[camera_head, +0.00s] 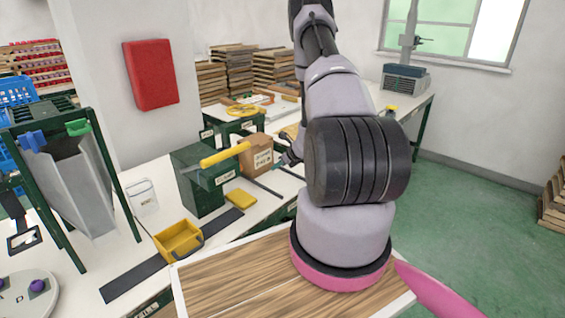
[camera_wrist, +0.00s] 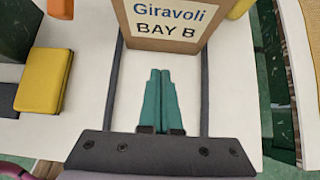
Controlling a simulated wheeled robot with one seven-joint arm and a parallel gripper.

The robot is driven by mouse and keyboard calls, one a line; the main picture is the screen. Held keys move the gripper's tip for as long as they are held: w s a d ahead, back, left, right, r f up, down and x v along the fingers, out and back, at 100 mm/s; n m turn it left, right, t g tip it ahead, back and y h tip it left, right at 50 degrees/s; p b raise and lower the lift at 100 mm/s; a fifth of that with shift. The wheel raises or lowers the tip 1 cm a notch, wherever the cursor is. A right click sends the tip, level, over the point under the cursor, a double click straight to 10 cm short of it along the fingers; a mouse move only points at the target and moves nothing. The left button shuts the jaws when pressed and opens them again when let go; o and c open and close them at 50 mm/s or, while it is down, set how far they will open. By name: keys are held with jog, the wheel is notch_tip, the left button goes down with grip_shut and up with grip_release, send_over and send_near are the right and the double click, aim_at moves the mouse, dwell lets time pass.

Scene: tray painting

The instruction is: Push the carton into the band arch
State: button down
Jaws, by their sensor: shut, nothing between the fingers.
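The brown carton (camera_head: 257,157) with a white label stands upright on the white bench. In the wrist view the carton (camera_wrist: 126,22) reads "Giravoli BAY B" and sits between two dark rails. My gripper (camera_wrist: 161,70) has its teal fingers shut and empty, pointing at the carton's labelled face with a small gap of white bench between. In the head view my gripper (camera_head: 284,161) is small and partly hidden by my arm, just right of the carton. Dark green structures (camera_head: 222,127) stand behind the carton; I cannot clearly make out the band arch, partly hidden there.
A wood-grained tray (camera_head: 232,276) is in the foreground. White bench between the rails is clear.

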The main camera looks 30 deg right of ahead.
aim_at(263, 168)
jog(key=w, duration=0.1)
jog(key=w+a, duration=0.1)
jog(key=w, duration=0.1)
jog(key=w+f, duration=0.1)
jog(key=shift+w+a+f, duration=0.1)
jog(key=shift+w+a, duration=0.05)
jog(key=shift+a, duration=0.1)
jog(key=shift+w+a, duration=0.1)
jog(key=shift+w, duration=0.15)
jog(key=w+a, duration=0.1)
jog(key=w, duration=0.3)
jog(key=w+a, duration=0.1)
jog(key=w, duration=0.2)
jog(key=shift+a, duration=0.3)
